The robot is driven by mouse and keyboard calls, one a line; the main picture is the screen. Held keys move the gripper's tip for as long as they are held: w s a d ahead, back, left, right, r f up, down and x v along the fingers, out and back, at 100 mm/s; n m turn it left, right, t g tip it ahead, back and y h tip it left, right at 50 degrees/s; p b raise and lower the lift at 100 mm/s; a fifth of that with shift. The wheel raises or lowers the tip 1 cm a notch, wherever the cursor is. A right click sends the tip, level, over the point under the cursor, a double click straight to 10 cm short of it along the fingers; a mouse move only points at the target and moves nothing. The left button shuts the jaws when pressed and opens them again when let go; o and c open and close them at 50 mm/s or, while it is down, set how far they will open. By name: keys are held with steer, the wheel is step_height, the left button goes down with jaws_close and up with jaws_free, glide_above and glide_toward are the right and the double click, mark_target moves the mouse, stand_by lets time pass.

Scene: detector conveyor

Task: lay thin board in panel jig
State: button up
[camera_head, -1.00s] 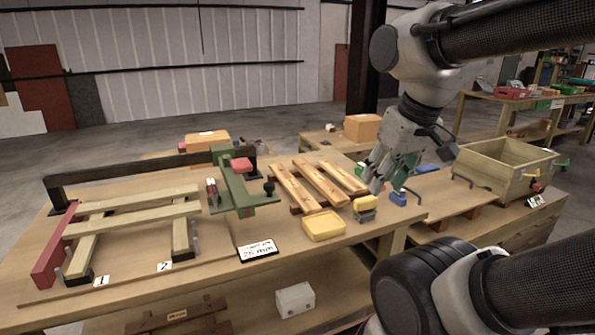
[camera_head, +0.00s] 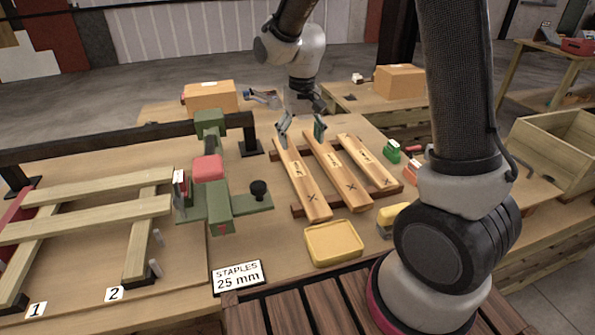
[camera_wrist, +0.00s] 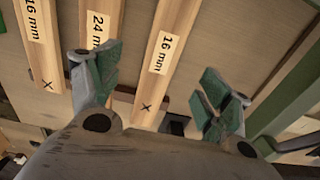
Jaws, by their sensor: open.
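Three pale wooden boards lie side by side on a rack: a left board (camera_head: 305,190), a middle board (camera_head: 338,180) and a right board (camera_head: 367,162). In the wrist view, the rightmost board (camera_wrist: 167,50) is labelled 16 mm, the middle one (camera_wrist: 98,55) 24 mm, and the leftmost (camera_wrist: 42,45) seems to read 16 mm. My gripper (camera_head: 302,128) is open and empty at the left board's far end; the wrist view shows its fingers (camera_wrist: 160,90) either side of the rightmost board. The panel jig (camera_head: 190,240) stands at left, holding slats (camera_head: 90,218); tags 1 and 2 mark it.
A green stapler-like fixture (camera_head: 218,205) with a red top and black knob stands between jig and boards. A yellow tray (camera_head: 333,243) and a "STAPLES 25 mm" sign (camera_head: 239,277) sit in front. Small green and red items (camera_head: 392,152) lie right of the boards.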

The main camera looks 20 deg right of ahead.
mark_target(297, 168)
steer(key=f, duration=0.9)
steer(key=shift+w+a+f, duration=0.35)
steer(key=shift+a+f, duration=0.05)
steer(key=c, duration=1.2)
